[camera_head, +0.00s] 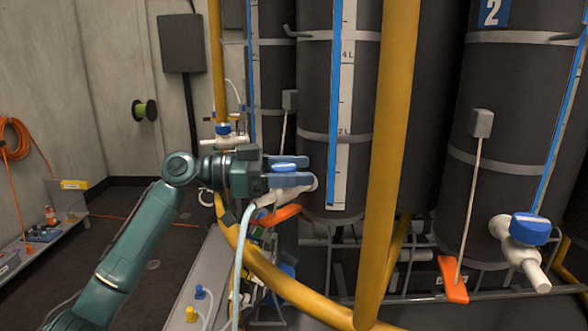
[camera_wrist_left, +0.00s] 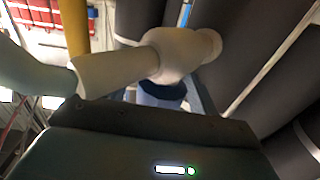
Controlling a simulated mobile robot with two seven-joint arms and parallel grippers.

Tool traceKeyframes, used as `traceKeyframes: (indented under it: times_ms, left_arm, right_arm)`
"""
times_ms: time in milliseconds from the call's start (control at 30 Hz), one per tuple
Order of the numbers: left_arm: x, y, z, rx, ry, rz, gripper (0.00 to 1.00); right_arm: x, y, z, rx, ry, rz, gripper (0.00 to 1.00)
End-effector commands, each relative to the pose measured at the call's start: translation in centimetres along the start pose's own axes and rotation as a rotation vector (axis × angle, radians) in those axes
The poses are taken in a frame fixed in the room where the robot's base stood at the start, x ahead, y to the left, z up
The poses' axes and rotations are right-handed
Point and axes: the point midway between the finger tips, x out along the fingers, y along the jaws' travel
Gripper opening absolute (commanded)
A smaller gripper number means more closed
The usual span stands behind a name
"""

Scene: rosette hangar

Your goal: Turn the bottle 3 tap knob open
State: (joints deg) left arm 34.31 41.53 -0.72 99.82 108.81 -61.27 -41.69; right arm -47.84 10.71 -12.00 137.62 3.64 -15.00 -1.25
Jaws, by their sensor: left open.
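A dark bottle (camera_head: 316,105) with a blue-edged level scale stands at the middle; no number shows on it. Its pale tap (camera_head: 268,198) has a blue knob (camera_head: 284,166). My left gripper (camera_head: 294,170) is open, with one finger on each side of this knob; I cannot tell whether they touch it. In the left wrist view, the tap body (camera_wrist_left: 165,55) crosses in front, and the knob (camera_wrist_left: 160,95) is partly hidden by the gripper. My right gripper is not in view.
A yellow post (camera_head: 392,120) stands just right of the gripper and a yellow pipe (camera_head: 275,275) curves below. A pale hose (camera_head: 239,265) hangs near the tap. Bottle 2 (camera_head: 505,110), with its own blue-knobbed tap (camera_head: 528,232), stands at right. Floor (camera_head: 150,245) shows at left.

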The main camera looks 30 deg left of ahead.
Motion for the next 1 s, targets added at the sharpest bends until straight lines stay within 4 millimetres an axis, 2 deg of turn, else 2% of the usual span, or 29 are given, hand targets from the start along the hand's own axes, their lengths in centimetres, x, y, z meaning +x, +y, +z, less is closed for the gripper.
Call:
traceKeyframes:
  times_ms: [67,600,1000]
  left_arm:
    - [-0.01,0.00,0.00,0.000,0.000,0.000,0.60]
    - [-0.05,-0.01,0.00,0.000,0.000,0.000,0.16]
    - [-0.05,-0.09,0.01,0.001,0.000,-0.097,0.16]
  right_arm:
    - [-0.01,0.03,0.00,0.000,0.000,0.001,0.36]
    - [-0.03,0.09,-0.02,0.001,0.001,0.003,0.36]
    - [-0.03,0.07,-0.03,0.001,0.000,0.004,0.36]
